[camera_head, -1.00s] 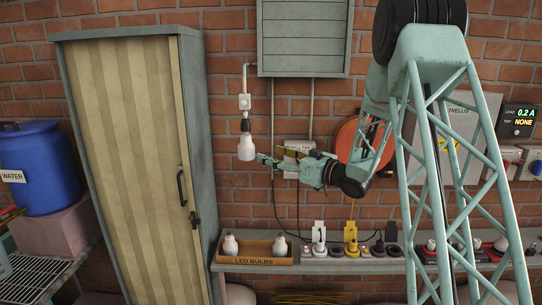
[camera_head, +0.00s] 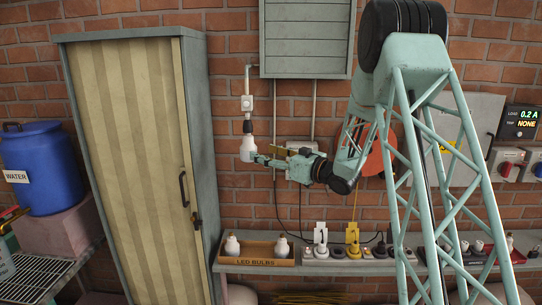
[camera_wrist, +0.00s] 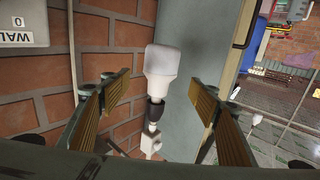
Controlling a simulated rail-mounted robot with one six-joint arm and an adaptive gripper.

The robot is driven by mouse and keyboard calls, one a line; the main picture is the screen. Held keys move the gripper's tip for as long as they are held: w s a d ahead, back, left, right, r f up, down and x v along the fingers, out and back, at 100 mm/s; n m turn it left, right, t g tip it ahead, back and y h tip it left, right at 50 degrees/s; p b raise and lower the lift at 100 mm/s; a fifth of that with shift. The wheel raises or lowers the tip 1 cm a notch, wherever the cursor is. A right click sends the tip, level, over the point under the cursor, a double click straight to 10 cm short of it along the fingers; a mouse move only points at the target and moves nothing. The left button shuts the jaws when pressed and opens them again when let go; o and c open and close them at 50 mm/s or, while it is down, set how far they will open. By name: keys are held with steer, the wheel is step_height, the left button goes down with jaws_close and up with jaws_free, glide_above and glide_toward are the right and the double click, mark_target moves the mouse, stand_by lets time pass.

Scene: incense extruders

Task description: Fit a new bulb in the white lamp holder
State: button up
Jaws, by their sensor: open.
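A white bulb (camera_head: 247,150) hangs from the dark socket (camera_head: 247,127) of the lamp holder, below a white wall box (camera_head: 247,103). In the wrist view the bulb (camera_wrist: 161,66), the dark socket (camera_wrist: 153,113) and the white box (camera_wrist: 150,143) appear in line. My gripper (camera_head: 256,158) is at the bulb's lower right in the head view. In the wrist view its fingers (camera_wrist: 160,96) are open, one on each side of the bulb, with visible gaps. Two more bulbs, one left (camera_head: 232,245) and one right (camera_head: 281,247), stand in the LED BULBS box (camera_head: 255,262).
A tall cabinet (camera_head: 135,170) stands left of the lamp holder, and a grey louvred panel (camera_head: 306,40) hangs above right. The shelf below carries a socket strip (camera_head: 365,253) with plugs and cables. A blue water barrel (camera_head: 45,168) stands at far left.

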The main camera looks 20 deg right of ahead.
mark_target(256, 149)
steer(key=shift+p+x, duration=0.4)
steer(key=shift+x, duration=4)
steer(key=shift+c, duration=0.4)
steer(key=c, duration=0.9)
steer(key=shift+w+n+g+y+p, duration=0.1)
steer(key=shift+n+g+y+p, duration=1.25)
steer(key=shift+n+g+y, duration=0.45)
steer(key=o, duration=0.9)
steer(key=shift+o, duration=0.2)
steer(key=shift+d, duration=0.15)
steer(key=v, duration=1.2)
